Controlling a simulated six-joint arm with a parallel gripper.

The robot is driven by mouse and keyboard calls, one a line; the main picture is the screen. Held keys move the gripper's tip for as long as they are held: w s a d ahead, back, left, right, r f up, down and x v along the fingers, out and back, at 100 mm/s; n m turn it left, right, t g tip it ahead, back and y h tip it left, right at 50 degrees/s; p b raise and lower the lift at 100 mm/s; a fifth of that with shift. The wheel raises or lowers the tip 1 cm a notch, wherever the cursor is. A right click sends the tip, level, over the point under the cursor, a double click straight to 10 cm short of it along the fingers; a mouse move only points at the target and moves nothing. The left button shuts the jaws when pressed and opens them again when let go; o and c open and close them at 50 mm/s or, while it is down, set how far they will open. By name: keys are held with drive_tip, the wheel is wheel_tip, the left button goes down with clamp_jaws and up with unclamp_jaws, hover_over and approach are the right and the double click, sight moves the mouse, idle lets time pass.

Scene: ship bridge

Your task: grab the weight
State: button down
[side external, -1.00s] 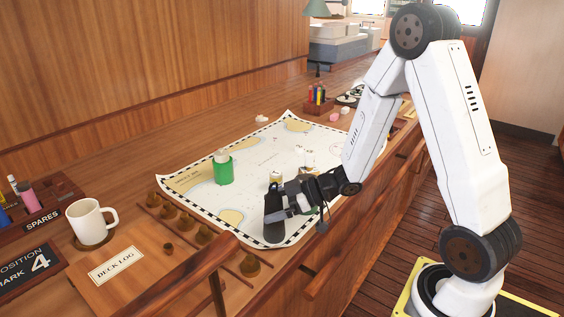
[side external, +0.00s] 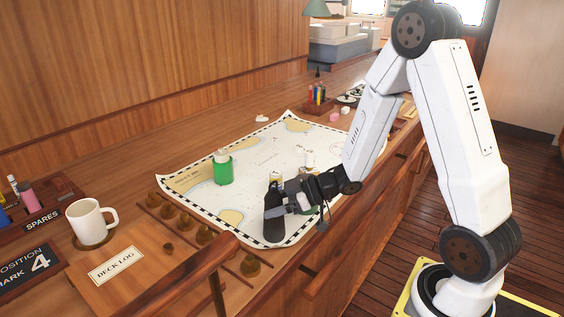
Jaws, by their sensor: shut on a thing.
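Several brass weights (side external: 204,234) stand in a wooden rack along the chart's left side.
A green cylinder with a pale top (side external: 223,168) stands upright on the chart. A white mug (side external: 90,221) and the deck log (side external: 116,264) are at the left. A wooden rail (side external: 190,272) runs along the front left. The chart's middle is mostly clear.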

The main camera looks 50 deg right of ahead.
drive_tip(key=shift+w+r, duration=0.1)
drive_tip(key=shift+r, duration=4.95)
drive_tip(key=shift+d, duration=0.15)
